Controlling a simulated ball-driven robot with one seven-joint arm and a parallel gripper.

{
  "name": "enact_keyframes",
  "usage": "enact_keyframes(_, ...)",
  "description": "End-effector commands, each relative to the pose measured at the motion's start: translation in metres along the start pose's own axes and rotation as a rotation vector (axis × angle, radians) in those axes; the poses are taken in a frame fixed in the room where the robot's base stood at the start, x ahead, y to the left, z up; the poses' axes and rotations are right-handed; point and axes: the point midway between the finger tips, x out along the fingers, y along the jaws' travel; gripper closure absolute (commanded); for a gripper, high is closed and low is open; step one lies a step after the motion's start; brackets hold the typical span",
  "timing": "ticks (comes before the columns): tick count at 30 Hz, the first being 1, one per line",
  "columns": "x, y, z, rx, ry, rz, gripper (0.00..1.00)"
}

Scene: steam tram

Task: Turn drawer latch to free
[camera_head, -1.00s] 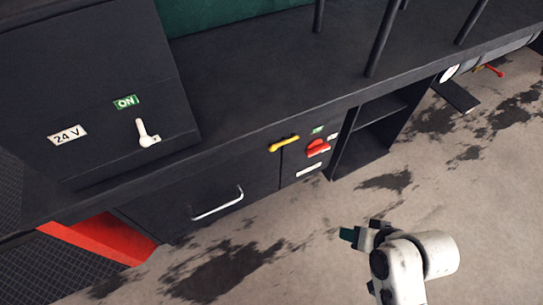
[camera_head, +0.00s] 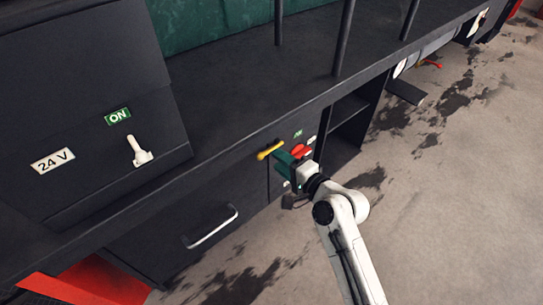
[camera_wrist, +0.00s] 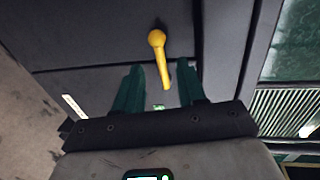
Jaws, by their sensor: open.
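The drawer latch is a yellow lever (camera_head: 270,150) at the top edge of the dark drawer front, at its right end. It lies slantwise, near level, in the head view. My gripper (camera_head: 286,160) is just right of it, and I see no contact. In the wrist view the yellow lever (camera_wrist: 159,58) has a round knob at one end. Its other end reaches toward the gap between the two open green fingers (camera_wrist: 161,82). The drawer (camera_head: 190,228) looks shut, with a pale bar handle (camera_head: 212,228) on its front.
A red switch (camera_head: 302,150) is right of the latch, partly hidden by my gripper, under a green label (camera_head: 298,134). A cabinet with a white lever (camera_head: 138,152) stands at the left on the dark counter (camera_head: 230,100). Stained floor (camera_head: 460,180) is open at the right.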

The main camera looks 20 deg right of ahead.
Motion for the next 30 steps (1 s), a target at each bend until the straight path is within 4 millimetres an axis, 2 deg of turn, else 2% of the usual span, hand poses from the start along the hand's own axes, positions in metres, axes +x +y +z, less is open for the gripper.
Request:
enact_keyframes(3, 0.02, 0.0, 0.0, 0.0, -0.001, -0.001, 0.6)
enact_keyframes(9, 0.038, 0.0, 0.0, -0.001, 0.0, 0.0, 0.6)
enact_keyframes(20, 0.042, 0.0, 0.0, -0.001, 0.0, 0.001, 0.6)
enact_keyframes(30, 0.042, 0.0, 0.0, -0.001, 0.0, 0.001, 0.92)
